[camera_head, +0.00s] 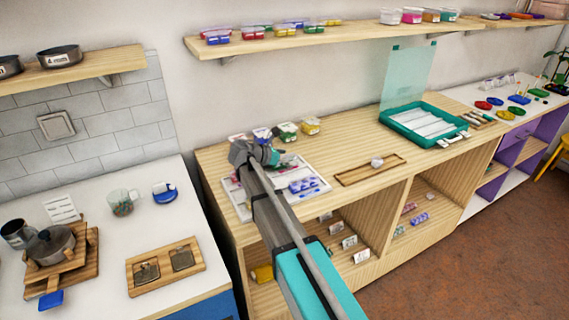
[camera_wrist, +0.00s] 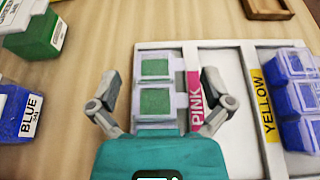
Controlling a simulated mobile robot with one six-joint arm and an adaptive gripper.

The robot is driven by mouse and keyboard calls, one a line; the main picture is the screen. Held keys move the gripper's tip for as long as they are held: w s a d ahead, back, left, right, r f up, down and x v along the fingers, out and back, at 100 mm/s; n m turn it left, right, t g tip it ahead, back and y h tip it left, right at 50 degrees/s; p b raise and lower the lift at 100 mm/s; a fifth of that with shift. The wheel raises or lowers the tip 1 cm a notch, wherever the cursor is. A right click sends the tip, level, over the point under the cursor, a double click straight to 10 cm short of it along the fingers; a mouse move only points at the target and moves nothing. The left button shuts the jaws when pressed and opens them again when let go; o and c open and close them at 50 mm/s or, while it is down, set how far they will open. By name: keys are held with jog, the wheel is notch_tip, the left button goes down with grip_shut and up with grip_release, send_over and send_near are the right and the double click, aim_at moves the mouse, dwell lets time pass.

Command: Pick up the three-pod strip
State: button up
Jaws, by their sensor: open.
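In the wrist view a strip of clear pods with green contents (camera_wrist: 155,70) lies in the white tray (camera_wrist: 229,58). Two of its pods show fully; its near end is hidden by my gripper's body, so I cannot count the pods. My gripper (camera_wrist: 161,88) is open, with one finger on each side of this strip and nothing clamped. It also shows in the head view (camera_head: 266,156), over the tray (camera_head: 236,197). A second strip, blue-purple (camera_wrist: 297,98), lies right of the YELLOW label, cut by the frame edge.
A PINK label (camera_wrist: 195,98) lies close by my right finger. A green container (camera_wrist: 36,34) and a BLUE-labelled container (camera_wrist: 14,112) stand left of the tray. A shallow wooden tray (camera_head: 346,180) lies to the right. Bare counter lies between the containers and the white tray.

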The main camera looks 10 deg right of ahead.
dwell(0.3)
jog(key=c, duration=1.2)
jog(key=shift+r, duration=0.15)
notch_tip(320, 180, up, 3)
jog(key=p, duration=0.3)
jog(key=shift+f, duration=0.2)
jog(key=s+d+r+p, duration=0.5)
jog(key=s+r+p, duration=0.1)
jog(key=s, duration=0.1)
jog(key=s+d+r+p, duration=0.3)
jog(key=s+r+p, duration=0.1)
jog(key=shift+d+r, duration=0.1)
jog(key=shift+d, duration=0.2)
